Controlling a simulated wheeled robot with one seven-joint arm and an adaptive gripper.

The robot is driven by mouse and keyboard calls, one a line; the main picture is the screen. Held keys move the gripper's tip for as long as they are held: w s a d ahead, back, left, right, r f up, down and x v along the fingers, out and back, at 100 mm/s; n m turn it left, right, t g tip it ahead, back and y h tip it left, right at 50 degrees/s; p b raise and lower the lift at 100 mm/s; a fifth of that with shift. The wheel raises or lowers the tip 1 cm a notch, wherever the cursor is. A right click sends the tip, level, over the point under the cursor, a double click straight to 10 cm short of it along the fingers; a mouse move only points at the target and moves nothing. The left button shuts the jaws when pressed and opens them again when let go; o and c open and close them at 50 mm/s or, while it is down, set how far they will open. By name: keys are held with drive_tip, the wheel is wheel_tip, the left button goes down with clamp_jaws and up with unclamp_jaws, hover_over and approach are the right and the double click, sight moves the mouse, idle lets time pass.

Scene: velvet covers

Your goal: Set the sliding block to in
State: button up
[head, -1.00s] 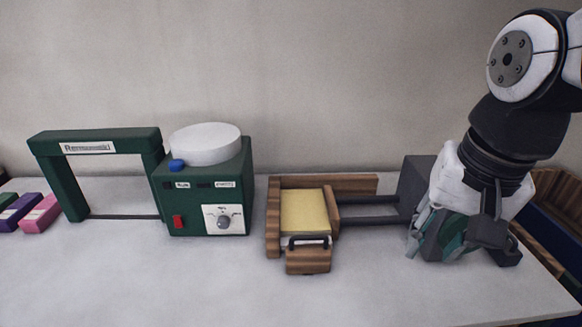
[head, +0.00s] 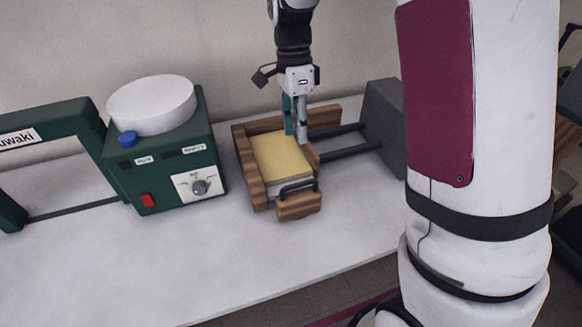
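The wooden fixture (head: 243,152) stands on the table and frames a yellow pad (head: 276,160). A narrow wooden block (head: 311,157) is at its right side, by the ends of two dark rods (head: 343,143) that run right to a grey block (head: 384,117). I take this narrow piece as the sliding block; my gripper partly hides it. A wooden front piece (head: 299,207) carries a dark handle (head: 298,187). My gripper (head: 297,138) points down at the right edge of the yellow pad, its fingertips near the narrow block. Contact and finger opening cannot be made out.
A green device (head: 165,165) with a white round top (head: 151,104), blue button (head: 128,139), red switch (head: 148,200) and knob (head: 199,187) stands left. A green frame (head: 50,122) is beside it. The tabletop (head: 240,270) in front is clear.

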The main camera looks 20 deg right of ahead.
drive_tip(key=p, duration=0.1)
hover_over(299, 199)
drive_tip(key=w+d, duration=0.1)
drive_tip(key=w, duration=0.1)
wheel_tip(299, 199, down, 13)
drive_tip(key=shift+s+f, duration=0.1)
drive_tip(key=shift+s, duration=0.05)
clamp_jaws()
